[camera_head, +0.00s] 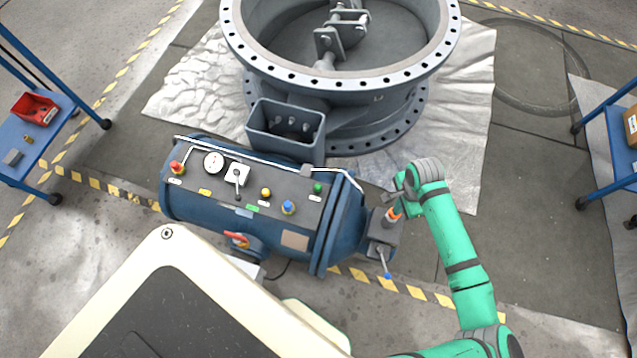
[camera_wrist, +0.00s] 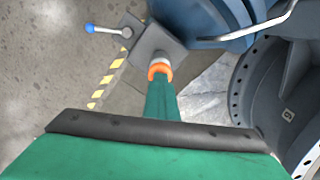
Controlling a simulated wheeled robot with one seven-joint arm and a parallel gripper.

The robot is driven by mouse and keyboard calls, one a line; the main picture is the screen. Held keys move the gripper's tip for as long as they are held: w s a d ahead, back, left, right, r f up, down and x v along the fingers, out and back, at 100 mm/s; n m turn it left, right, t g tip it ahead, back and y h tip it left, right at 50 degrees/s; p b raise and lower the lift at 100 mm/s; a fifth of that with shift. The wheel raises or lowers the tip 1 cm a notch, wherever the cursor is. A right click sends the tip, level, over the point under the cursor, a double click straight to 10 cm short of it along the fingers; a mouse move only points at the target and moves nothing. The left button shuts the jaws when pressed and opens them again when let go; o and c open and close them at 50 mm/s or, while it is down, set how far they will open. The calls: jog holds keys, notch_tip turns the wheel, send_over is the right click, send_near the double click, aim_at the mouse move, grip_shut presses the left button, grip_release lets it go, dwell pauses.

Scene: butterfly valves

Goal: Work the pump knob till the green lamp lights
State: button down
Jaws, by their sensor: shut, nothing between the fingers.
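An orange knob (camera_head: 393,214), likely the pump knob, sits on a grey block (camera_head: 383,236) at the right end of the blue tank. The green lamp (camera_head: 318,187) on the tank's sloping panel looks dull, with no clear glow.
A lever with a blue ball (camera_head: 387,276) juts from the block. The panel carries a gauge (camera_head: 213,162), a switch lever (camera_head: 238,178), a yellow button (camera_head: 266,193) and a blue one (camera_head: 288,207). A large flanged valve (camera_head: 345,85) stands behind.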

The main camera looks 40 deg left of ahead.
jog(key=shift+s+a+f, duration=0.15)
jog(key=shift+f, duration=0.25)
jog(key=shift+r, duration=1.45)
jog(key=shift+d, duration=0.2)
